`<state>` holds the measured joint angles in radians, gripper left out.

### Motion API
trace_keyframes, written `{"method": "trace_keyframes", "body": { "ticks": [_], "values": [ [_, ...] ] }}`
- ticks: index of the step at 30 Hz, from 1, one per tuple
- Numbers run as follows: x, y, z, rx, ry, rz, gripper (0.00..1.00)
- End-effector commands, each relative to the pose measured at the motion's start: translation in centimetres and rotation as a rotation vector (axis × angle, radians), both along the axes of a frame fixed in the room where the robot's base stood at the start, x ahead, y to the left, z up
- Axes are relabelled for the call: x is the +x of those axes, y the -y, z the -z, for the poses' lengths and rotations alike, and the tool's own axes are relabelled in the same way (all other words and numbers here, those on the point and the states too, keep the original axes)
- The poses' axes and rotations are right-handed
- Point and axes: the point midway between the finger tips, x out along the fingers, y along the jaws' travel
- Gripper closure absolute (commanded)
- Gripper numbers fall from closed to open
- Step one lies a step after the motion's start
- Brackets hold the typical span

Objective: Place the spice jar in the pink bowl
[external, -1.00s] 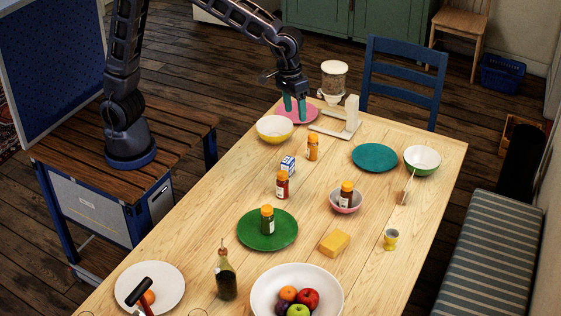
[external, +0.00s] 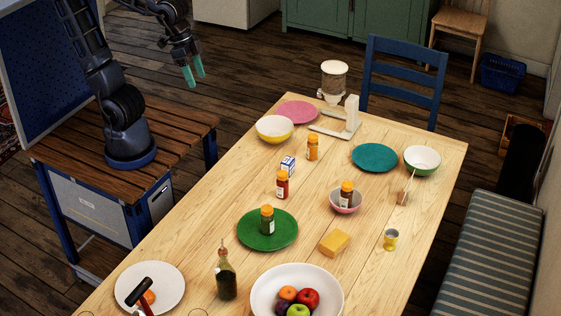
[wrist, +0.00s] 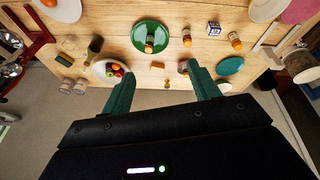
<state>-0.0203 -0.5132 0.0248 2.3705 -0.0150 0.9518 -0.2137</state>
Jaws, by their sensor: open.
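The small pink bowl (external: 346,210) stands right of the table's middle. A dark spice jar with an orange lid (external: 346,194) stands inside it. Another dark jar (external: 267,219) stands on the green plate. A red jar (external: 282,186) and an orange jar (external: 312,148) stand upright on bare wood. My gripper (external: 194,80) is open and empty, raised in the air left of the table, well away from the jars and bowl. In the wrist view its two teal fingers (wrist: 160,70) are spread, with the tabletop beyond them.
A green plate (external: 285,240), yellow bowl (external: 274,134), pink plate (external: 297,106), teal plate (external: 375,157), sponge (external: 334,242), oil bottle (external: 226,275) and fruit bowl (external: 262,298) are on the table. A blue chair (external: 405,70) stands behind it.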

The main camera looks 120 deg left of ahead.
Motion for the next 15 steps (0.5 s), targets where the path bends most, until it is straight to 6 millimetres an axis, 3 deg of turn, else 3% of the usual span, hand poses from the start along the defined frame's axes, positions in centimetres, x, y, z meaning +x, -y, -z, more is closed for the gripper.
{"method": "trace_keyframes", "body": {
  "ticks": [6, 10, 15],
  "values": [
    [-5.8, 0.9, 1.2, 0.058, 0.045, 0.145, 0.39],
    [-7.9, 1.2, 2.0, 0.085, 0.06, 0.205, 0.39],
    [-9.1, 1.3, 2.6, 0.102, 0.068, 0.241, 0.39]
  ]
}}
